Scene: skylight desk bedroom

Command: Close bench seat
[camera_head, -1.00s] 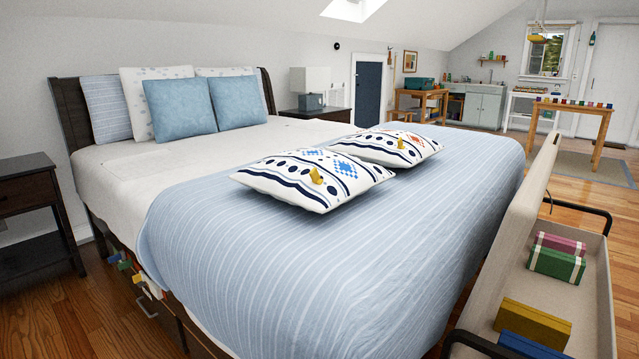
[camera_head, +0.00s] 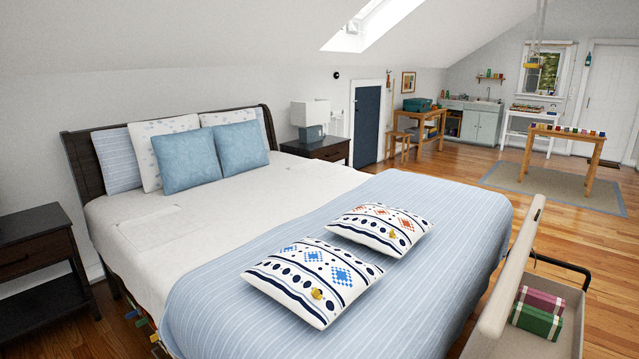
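The bench (camera_head: 572,316) stands at the foot of the bed, at the lower right of the head view. Its seat lid (camera_head: 509,279) is raised and stands nearly upright on the side towards the bed. The open storage space holds a pink box (camera_head: 541,299) and a green box (camera_head: 536,320). The near end of the bench is cut off by the bottom edge of the picture. A dark metal armrest shows at its far end (camera_head: 563,264). Neither of my grippers is in view.
The bed (camera_head: 420,303) with a blue striped cover fills the middle, with two patterned pillows (camera_head: 313,280) on it. Wooden floor (camera_head: 610,262) is clear to the right of the bench. A rug (camera_head: 500,178) and a small wooden table (camera_head: 561,134) lie beyond.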

